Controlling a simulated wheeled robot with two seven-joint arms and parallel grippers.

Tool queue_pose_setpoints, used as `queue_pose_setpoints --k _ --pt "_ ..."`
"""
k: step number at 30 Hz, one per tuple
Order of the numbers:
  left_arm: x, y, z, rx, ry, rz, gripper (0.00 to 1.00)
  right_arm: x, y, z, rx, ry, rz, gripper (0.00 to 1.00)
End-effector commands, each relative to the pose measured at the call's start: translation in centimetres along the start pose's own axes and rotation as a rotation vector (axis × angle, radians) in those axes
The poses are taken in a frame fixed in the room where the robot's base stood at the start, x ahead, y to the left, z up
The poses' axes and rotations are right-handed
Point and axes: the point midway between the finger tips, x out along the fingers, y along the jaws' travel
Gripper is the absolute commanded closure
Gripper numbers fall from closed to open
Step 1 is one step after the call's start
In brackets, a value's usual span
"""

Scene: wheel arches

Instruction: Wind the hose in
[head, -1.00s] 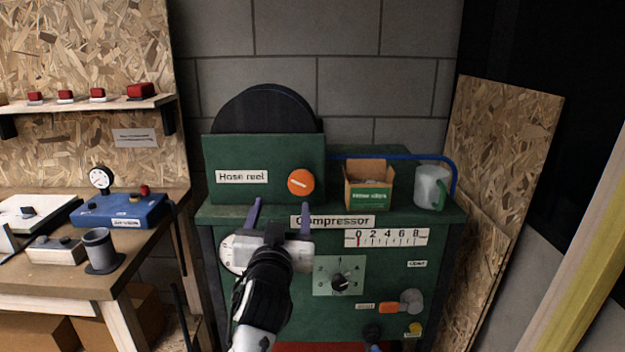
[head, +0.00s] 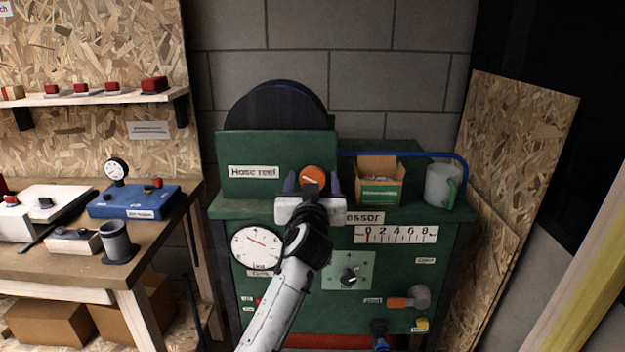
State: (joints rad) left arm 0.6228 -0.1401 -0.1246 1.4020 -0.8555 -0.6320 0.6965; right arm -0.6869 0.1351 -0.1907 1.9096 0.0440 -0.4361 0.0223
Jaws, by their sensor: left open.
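The hose reel is a black drum (head: 277,105) behind a green panel labelled "Hose reel" (head: 235,186), on top of the green compressor cabinet. An orange round knob (head: 314,176) with a pale mark sits at the panel's lower right. My right gripper is not in view.
On the cabinet top stand a cardboard box (head: 379,184) and a pale can with a green handle (head: 441,186). The cabinet front carries a round gauge (head: 257,246), a dial (head: 348,276) and a number scale (head: 396,234). A workbench (head: 160,238) stands at left.

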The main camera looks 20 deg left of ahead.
Motion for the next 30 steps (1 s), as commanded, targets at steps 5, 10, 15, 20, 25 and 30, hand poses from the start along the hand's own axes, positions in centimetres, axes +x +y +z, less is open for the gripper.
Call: queue_pose_setpoints --k 5,10,15,20,25,30 --pt "0.19 -0.02 0.0 0.0 0.0 0.0 0.36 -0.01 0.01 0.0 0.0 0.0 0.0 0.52" --pt "0.17 -0.02 0.0 0.001 0.0 0.0 0.46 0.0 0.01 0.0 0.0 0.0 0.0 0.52" --pt "0.15 -0.02 0.0 0.001 0.0 0.0 0.74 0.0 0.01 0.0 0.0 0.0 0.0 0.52" --pt "0.15 -0.02 0.0 0.005 0.0 0.0 0.77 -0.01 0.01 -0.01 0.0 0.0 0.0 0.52" --pt "0.15 -0.03 -0.02 0.04 0.0 0.0 0.77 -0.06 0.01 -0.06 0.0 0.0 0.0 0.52" --pt "0.16 -0.06 -0.05 0.128 0.001 -0.001 0.77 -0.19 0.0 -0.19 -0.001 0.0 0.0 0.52"
